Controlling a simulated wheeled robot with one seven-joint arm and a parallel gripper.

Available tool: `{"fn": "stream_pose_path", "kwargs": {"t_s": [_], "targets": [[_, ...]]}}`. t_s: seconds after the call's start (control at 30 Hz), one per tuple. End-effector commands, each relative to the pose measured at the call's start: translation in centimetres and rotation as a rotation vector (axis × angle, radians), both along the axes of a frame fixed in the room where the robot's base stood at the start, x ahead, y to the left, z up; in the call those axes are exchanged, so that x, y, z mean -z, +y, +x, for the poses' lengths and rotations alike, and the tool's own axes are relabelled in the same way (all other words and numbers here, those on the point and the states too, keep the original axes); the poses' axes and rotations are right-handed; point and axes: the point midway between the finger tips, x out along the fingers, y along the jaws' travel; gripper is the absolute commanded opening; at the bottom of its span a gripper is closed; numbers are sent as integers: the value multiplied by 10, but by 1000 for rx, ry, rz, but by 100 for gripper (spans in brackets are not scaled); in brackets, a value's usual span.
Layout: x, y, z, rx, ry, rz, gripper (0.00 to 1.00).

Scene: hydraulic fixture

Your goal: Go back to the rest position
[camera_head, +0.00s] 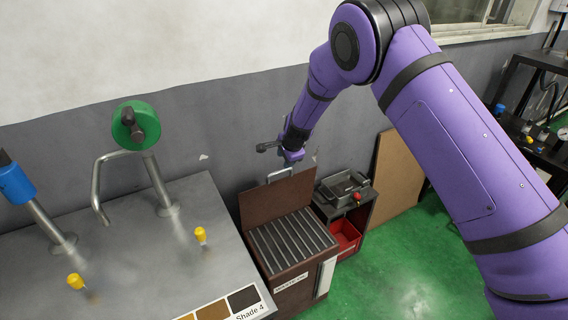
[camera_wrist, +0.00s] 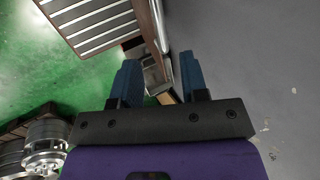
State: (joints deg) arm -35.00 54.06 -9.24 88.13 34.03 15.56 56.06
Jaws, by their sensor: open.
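My purple arm reaches from the right side of the head view toward the grey wall. My gripper is at the arm's end, near the raised brown lid (camera_head: 276,198) of a slatted box. The lid's pale handle (camera_head: 280,174) is just below the wrist in that view. In the wrist view my gripper (camera_wrist: 160,80) shows two blue fingers, apart, with nothing held between them. The lid's edge and handle lie beyond the fingertips, and I cannot tell the exact gap to them.
The slatted box (camera_head: 292,240) stands beside a grey bench (camera_head: 130,240) with a green-wheeled tap (camera_head: 135,126) and yellow knobs. A dark cart (camera_head: 345,196) with a red bin (camera_head: 345,238) is to its right. Green floor (camera_head: 400,270) is open at the lower right. Metal parts (camera_wrist: 45,145) show in the wrist view.

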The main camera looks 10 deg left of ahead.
Motion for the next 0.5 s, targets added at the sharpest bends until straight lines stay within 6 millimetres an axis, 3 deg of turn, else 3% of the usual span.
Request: {"fn": "stream_pose_path", "kwargs": {"t_s": [0.4,0.5], "targets": [[-5,-2,-1,0,0,0,41],[-16,-6,-1,-8,-4,0,41]]}}
